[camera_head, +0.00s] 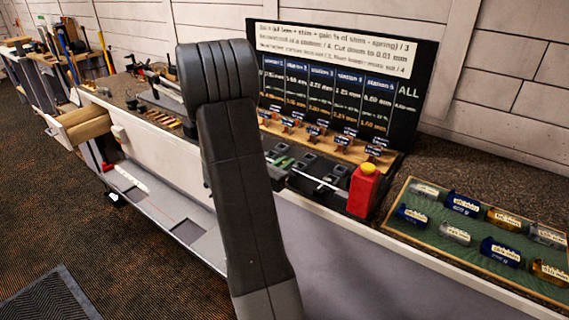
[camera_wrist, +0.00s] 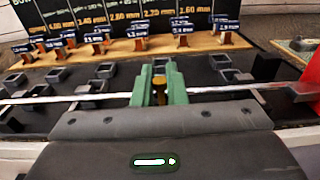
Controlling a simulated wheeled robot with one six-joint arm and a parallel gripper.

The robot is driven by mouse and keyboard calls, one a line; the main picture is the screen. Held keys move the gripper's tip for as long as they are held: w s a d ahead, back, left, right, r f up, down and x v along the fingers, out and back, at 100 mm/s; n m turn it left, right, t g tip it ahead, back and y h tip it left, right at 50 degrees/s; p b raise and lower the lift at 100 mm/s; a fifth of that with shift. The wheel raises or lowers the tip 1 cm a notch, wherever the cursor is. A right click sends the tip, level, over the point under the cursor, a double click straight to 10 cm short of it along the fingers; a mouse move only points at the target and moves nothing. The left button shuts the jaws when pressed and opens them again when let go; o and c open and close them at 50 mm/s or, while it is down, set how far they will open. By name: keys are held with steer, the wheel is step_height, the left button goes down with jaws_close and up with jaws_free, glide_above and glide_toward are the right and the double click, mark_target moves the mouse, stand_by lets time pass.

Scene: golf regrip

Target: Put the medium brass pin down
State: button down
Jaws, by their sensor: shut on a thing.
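In the wrist view, my gripper (camera_wrist: 160,82) has two green fingers closed around a small brass piece, the medium brass pin (camera_wrist: 159,93). The pin shows as a short upright dark-gold shape between the fingers; its lower end is hidden. A long thin silver rod (camera_wrist: 230,88) shows on both sides of the fingers; I cannot tell whether it touches them. In the head view my arm covers the middle of the picture, and the pin cannot be made out.
Black open holders (camera_wrist: 103,75) stand around the fingers. Behind them is a wooden rack (camera_wrist: 150,46) with small labels, below a dark board (camera_head: 330,85). At right are a red box with a yellow top (camera_head: 364,190) and a green tray (camera_head: 411,233) of labelled cylinders.

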steer(key=shift+f+b, duration=0.6)
steer(key=shift+b, duration=0.85)
steer(key=c, duration=1.5)
jaws_free()
steer(key=shift+o, duration=0.2)
steer(key=shift+r+p, duration=0.2)
steer(key=shift+p, duration=0.1)
